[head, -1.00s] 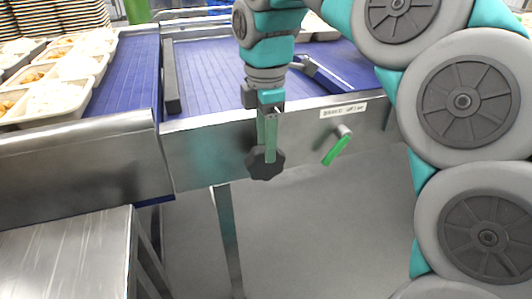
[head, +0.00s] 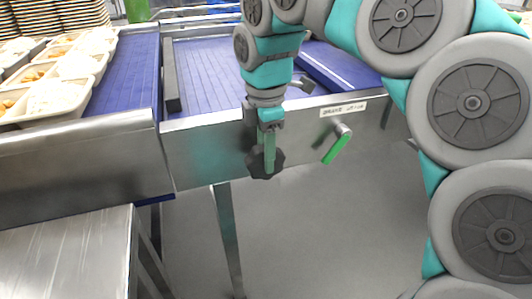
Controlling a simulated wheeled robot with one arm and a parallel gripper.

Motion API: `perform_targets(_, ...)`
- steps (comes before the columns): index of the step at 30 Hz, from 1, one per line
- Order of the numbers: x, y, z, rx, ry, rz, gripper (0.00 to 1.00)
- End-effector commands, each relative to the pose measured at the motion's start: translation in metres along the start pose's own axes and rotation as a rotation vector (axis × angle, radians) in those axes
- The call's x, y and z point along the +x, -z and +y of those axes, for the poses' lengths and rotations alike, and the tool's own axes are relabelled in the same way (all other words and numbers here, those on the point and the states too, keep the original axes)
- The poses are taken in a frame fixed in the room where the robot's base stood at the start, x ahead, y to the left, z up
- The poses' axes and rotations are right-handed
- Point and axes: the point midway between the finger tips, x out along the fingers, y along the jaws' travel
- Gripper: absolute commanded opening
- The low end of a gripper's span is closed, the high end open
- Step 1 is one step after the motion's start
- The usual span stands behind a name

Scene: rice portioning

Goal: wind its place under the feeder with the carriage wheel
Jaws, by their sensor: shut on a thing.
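The carriage wheel (head: 254,167) is a dark, lobed hand wheel on the front of the steel conveyor frame. My gripper (head: 269,165) reaches down in front of it with green fingers and is shut on it. The fingers and wrist hide part of the wheel. The feeder is not clearly in view. White trays with rice and other food (head: 55,97) stand on the blue belt at the left.
A green lever handle (head: 337,147) sticks out of the frame right of the wheel, below a white label (head: 343,109). A steel table (head: 65,255) stands at the lower left. Stacked trays (head: 60,15) are at the back left. The grey floor below the frame is clear.

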Motion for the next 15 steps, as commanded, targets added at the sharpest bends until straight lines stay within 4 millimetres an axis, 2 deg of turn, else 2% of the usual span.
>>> perform_targets(1,-0.0001,0.0000,0.0000,0.000,0.000,0.000,0.11)
perform_targets(4,-0.0002,0.0000,0.0000,0.000,0.000,0.000,0.00)
perform_targets(15,-0.0001,0.0009,0.0001,-0.001,0.000,-0.050,0.00)
